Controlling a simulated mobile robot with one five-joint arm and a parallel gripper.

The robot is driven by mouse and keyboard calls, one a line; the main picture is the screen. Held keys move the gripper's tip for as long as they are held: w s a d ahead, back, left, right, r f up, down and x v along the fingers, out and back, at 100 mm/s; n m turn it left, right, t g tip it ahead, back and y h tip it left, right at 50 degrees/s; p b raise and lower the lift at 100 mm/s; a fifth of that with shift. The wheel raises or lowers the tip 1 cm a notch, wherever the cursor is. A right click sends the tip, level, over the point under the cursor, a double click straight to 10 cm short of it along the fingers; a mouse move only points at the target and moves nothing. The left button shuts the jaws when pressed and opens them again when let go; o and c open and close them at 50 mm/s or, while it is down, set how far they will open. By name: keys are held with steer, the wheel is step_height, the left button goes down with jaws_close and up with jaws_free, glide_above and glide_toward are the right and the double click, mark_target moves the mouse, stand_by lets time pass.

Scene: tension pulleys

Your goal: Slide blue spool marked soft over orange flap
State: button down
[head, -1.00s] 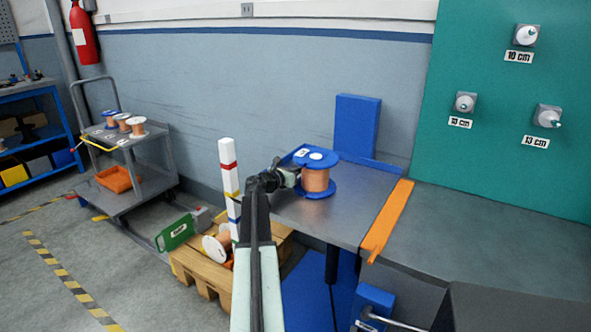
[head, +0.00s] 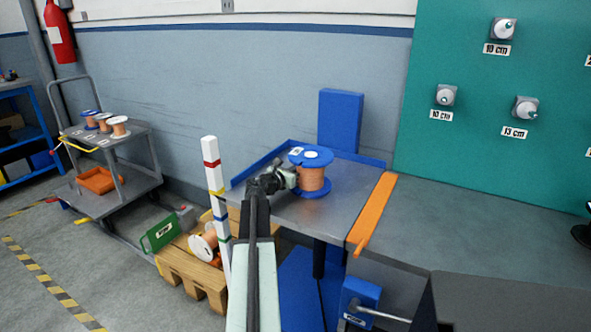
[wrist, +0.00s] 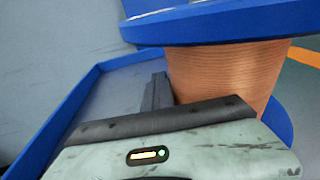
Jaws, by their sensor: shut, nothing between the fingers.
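The blue spool (head: 311,178) wound with copper-coloured wire stands upright on the grey metal table with a blue rim; a small white label is on its top flange, too small to read. The orange flap (head: 372,212) lies along the seam to the right of the spool, between this table and the longer counter. My gripper (head: 286,178) is at the spool's left side, shut and empty. In the wrist view the spool (wrist: 225,80) is close in front, with a dark finger beside its wire; whether they touch I cannot tell.
A blue upright panel (head: 340,120) stands behind the table. The grey counter (head: 480,220) right of the flap is clear nearby. A red-banded white post (head: 214,190) and a wooden pallet (head: 190,280) stand left of my arm. A teal board (head: 480,70) with pegs rises behind the counter.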

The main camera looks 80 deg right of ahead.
steer(key=shift+s+a, duration=0.35)
steer(key=shift+s, duration=0.95)
steer(key=shift+s+a, duration=0.3)
steer(key=shift+s, duration=1.05)
steer(key=shift+s+a, duration=0.35)
steer(key=shift+s, duration=0.95)
steer(key=shift+s+a, duration=0.35)
steer(key=shift+s, duration=0.95)
steer(key=shift+s+a, duration=0.3)
steer(key=shift+s, duration=0.95)
steer(key=shift+s+a, duration=0.35)
steer(key=shift+s, duration=0.95)
steer(key=shift+s+a, duration=0.25)
steer(key=shift+s, duration=0.6)
steer(key=shift+s+a, duration=0.2)
steer(key=shift+s, duration=0.7)
steer(key=shift+s+a, duration=0.25)
steer(key=shift+s, duration=0.6)
steer(key=shift+s+a, duration=0.15)
steer(key=shift+s, duration=0.5)
steer(key=shift+s+a, duration=0.15)
steer(key=shift+s, duration=0.5)
steer(key=shift+s+a, duration=0.3)
steer(key=shift+s, duration=0.95)
steer(key=shift+s+a, duration=0.35)
steer(key=shift+s, duration=0.95)
steer(key=shift+s+a, duration=0.3)
steer(key=shift+s, duration=0.95)
